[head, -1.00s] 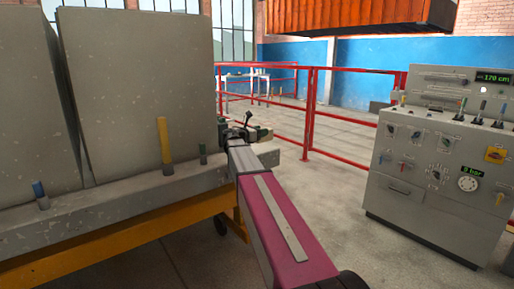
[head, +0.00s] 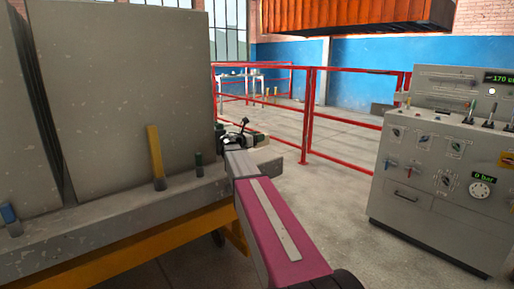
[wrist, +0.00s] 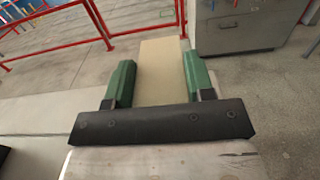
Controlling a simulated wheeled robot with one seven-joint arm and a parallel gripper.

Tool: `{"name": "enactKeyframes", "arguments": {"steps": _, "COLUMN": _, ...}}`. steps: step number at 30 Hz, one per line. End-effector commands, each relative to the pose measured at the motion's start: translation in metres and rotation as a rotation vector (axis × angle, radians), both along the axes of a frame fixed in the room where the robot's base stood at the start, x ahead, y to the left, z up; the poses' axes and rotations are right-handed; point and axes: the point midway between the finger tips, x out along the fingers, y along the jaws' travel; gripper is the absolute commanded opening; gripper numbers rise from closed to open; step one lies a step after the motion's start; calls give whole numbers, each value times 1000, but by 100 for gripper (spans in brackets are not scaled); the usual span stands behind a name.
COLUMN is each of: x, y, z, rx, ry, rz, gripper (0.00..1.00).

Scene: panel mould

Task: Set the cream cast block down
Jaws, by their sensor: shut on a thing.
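The cream cast block (wrist: 160,88) shows in the wrist view as a pale, plain slab between two green fingers. My gripper (wrist: 157,62) is shut on it, one finger along each side. The block reaches out past the fingertips, with grey floor beyond it. In the head view my gripper (head: 236,134) is small and partly hidden by my arm, close to the right end of the grey mould bed (head: 100,226). I cannot clearly make out the block in the head view, nor tell whether it touches anything.
A grey control console (head: 440,180) stands at right. Red railings (head: 350,115) cross behind. An orange ribbed load (head: 350,15) hangs above. Floor between bed and console is clear.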

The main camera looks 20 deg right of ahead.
Motion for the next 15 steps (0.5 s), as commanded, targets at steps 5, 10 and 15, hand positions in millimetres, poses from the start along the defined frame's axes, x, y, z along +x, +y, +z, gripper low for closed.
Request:
{"name": "enactKeyframes", "arguments": {"steps": 5, "x": 0, "y": 0, "z": -15, "rx": -1, "ry": 0, "rz": 0, "gripper": 16}}
{"name": "enactKeyframes", "arguments": {"steps": 10, "x": 0, "y": 0, "z": -35, "rx": 0, "ry": 0, "rz": 0, "gripper": 16}}
{"name": "enactKeyframes", "arguments": {"steps": 15, "x": 0, "y": 0, "z": -48, "rx": -2, "ry": -1, "rz": 0, "gripper": 16}}
